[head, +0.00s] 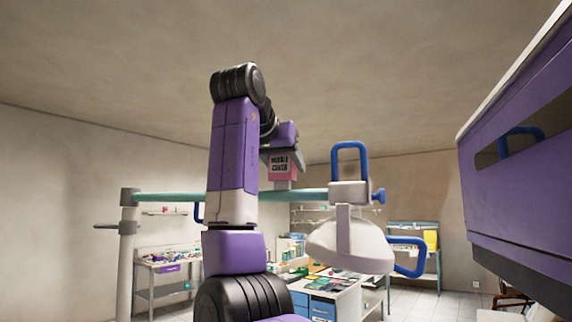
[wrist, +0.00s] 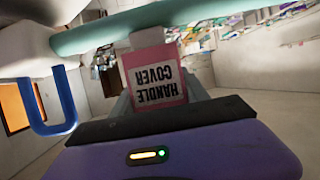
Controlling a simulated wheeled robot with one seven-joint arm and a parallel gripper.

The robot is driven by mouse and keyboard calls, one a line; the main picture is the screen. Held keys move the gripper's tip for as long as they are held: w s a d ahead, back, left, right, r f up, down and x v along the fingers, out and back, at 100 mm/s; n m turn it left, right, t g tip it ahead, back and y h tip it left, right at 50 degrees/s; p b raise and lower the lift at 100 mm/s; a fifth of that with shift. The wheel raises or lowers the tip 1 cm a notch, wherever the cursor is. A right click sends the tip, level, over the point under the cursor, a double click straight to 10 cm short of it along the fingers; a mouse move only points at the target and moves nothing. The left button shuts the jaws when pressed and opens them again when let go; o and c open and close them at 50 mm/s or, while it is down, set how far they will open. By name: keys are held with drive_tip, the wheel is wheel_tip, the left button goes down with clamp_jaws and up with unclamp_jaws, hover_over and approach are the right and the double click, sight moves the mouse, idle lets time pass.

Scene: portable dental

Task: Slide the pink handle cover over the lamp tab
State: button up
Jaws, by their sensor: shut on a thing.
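The pink handle cover (head: 284,174) carries a white label and sits in my gripper (head: 281,158), partly behind my arm in the head view. In the wrist view the cover (wrist: 156,62) fills the middle, its label upside down, between the jaws of my gripper (wrist: 158,98), which is shut on it. The cover's far end is close to the lamp's teal bar (wrist: 190,22); I cannot tell whether they touch. The white lamp head (head: 348,246) hangs to the right of the cover, with blue loop handles (head: 351,146).
The teal bar (head: 305,195) runs across to a white post (head: 127,255) on the left. A purple overhead cabinet (head: 520,190) fills the right side. Low counters (head: 330,298) with items stand behind. The space above the bar, right of the cover, holds the upper blue loop.

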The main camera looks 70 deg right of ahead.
sight(280, 159)
drive_tip(key=shift+f+b, duration=0.35)
drive_tip(key=shift+f, duration=0.3)
idle(0.5)
idle(0.4)
drive_tip(key=o, duration=1.4)
drive_tip(key=b+v, duration=0.1)
drive_tip(key=v, duration=0.6)
drive_tip(key=shift+a+b, duration=0.3)
drive_tip(key=shift+b, duration=0.05)
drive_tip(key=shift+a+r, duration=0.1)
drive_tip(key=shift+r, duration=0.05)
